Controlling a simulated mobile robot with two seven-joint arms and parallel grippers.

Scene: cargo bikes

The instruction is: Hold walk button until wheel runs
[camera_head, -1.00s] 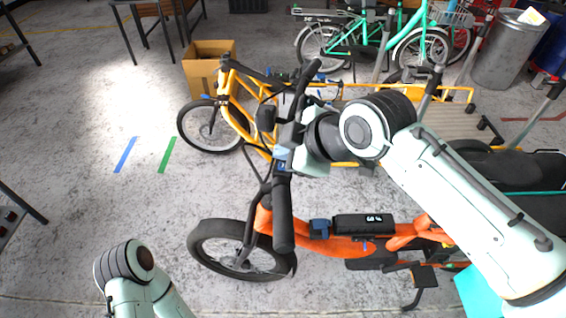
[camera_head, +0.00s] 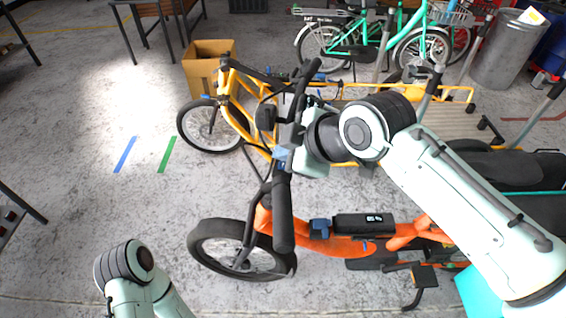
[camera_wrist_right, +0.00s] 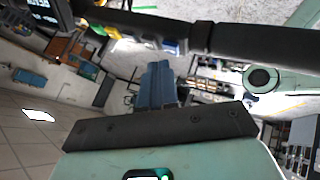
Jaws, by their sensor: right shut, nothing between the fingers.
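An orange cargo bike (camera_head: 345,246) stands in front of me, its front wheel (camera_head: 240,250) on the floor at the left. Its dark handlebar (camera_head: 283,215) crosses the middle of the head view, and a black grip shows in the right wrist view (camera_wrist_right: 265,45). My right gripper (camera_head: 282,156) is shut and empty at the handlebar controls. Its closed blue-grey fingers show in the wrist view (camera_wrist_right: 158,80), pointing towards the bar. I cannot tell whether they touch a button; the walk button is not distinguishable. The rear wheel is hidden. My left gripper is out of view.
A yellow cargo bike (camera_head: 235,105) stands just behind the orange one. A cardboard box (camera_head: 205,65), green bikes (camera_head: 385,45) and a grey bin (camera_head: 507,50) are at the back. Free floor lies at the left, around blue and green tape strips (camera_head: 125,154).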

